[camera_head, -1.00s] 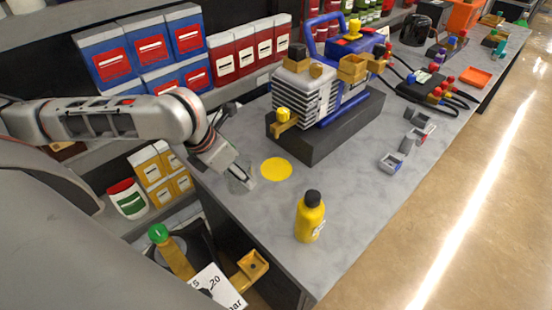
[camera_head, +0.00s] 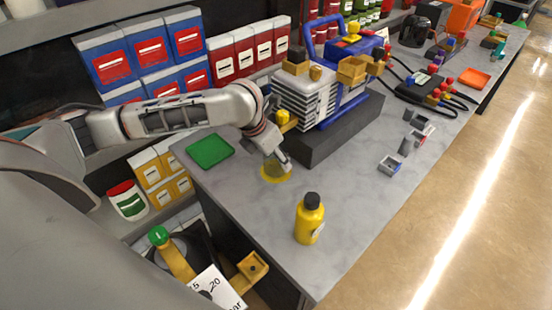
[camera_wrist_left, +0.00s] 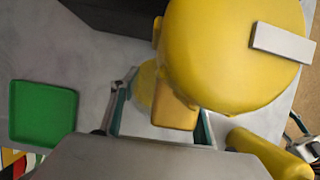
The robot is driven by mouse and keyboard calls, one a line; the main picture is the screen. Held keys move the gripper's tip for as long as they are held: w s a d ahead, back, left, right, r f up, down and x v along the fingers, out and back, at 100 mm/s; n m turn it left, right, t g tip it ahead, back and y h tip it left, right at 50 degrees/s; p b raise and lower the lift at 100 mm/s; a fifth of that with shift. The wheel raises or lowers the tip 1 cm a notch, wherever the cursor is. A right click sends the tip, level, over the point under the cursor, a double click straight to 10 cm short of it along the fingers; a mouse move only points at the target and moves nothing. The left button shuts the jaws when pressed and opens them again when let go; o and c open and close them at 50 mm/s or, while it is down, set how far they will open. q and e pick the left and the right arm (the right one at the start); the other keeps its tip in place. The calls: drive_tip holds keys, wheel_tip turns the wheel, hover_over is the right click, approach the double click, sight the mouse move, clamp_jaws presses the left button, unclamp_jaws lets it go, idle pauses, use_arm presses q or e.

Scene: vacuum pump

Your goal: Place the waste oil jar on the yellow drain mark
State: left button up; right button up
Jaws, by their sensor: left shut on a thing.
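The waste oil jar (camera_head: 269,168) is clear and hard to make out. In the head view it shows over the yellow drain mark (camera_head: 277,180), which looks dulled through it. I cannot tell whether its base touches the bench. My left gripper (camera_head: 283,164) is shut on the jar, in front of the pump. In the left wrist view, the gripper (camera_wrist_left: 160,128) has its fingers on both sides of the pale jar area, below the ochre drain spout (camera_wrist_left: 175,108). A patch of the mark (camera_wrist_left: 146,84) shows beside the spout.
The pump (camera_head: 305,95) stands on a dark plinth (camera_head: 335,140) close behind. Its large yellow knob (camera_wrist_left: 235,50) overhangs in the wrist view. A yellow bottle (camera_head: 309,222) stands to the front right. A green tray (camera_head: 209,151) lies left.

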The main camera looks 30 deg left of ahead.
use_arm(q)
drive_tip(key=shift+f, duration=0.2)
drive_tip(key=o, duration=1.2)
drive_tip(key=shift+f, duration=0.1)
drive_tip(key=p+v, duration=0.1)
drive_tip(key=v, duration=1.1)
drive_tip(key=shift+p, duration=0.35)
use_arm(e)
drive_tip(key=shift+s+d+h, duration=0.25)
drive_tip(key=shift+d+h, duration=0.05)
drive_tip(key=shift+d, duration=0.35)
drive_tip(key=shift+s, duration=0.1)
